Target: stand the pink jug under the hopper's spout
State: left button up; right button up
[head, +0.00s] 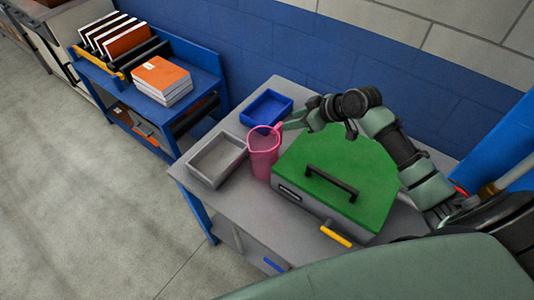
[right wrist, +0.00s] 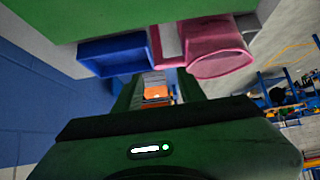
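The pink jug (head: 263,155) stands upright on the grey table (head: 225,208), between a grey tray and a green-topped box. Its open rim shows in the right wrist view (right wrist: 218,62). My right gripper (head: 288,121) is just right of the jug's rim, above the table, reaching in over the green top. In the right wrist view its two fingers (right wrist: 158,92) stand apart with a clear gap and nothing between them. Contact with the jug cannot be made out. I cannot identify a hopper or spout. My left gripper is not in view.
The green-topped box (head: 335,165) has a black handle and a yellow grip. A grey tray (head: 197,173) lies left of the jug, a blue tray (head: 266,95) behind it. A blue cart (head: 190,112) with books stands at the back left. Open floor lies left.

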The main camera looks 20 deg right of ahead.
aim_at(282, 132)
jog(key=f+b, duration=0.2)
jog(key=f, duration=0.1)
jog(key=f+b, duration=0.1)
jog(key=shift+w+f, duration=0.35)
jog(key=shift+w+a+f, duration=0.1)
jog(key=shift+w+f, duration=0.1)
jog(key=p+x, duration=0.2)
jog(key=x, duration=0.4)
jog(key=shift+a+f, duration=0.1)
jog(key=shift+a, duration=0.1)
jog(key=shift+w+a+f, duration=0.1)
jog(key=shift+f, duration=0.15)
grip_shut()
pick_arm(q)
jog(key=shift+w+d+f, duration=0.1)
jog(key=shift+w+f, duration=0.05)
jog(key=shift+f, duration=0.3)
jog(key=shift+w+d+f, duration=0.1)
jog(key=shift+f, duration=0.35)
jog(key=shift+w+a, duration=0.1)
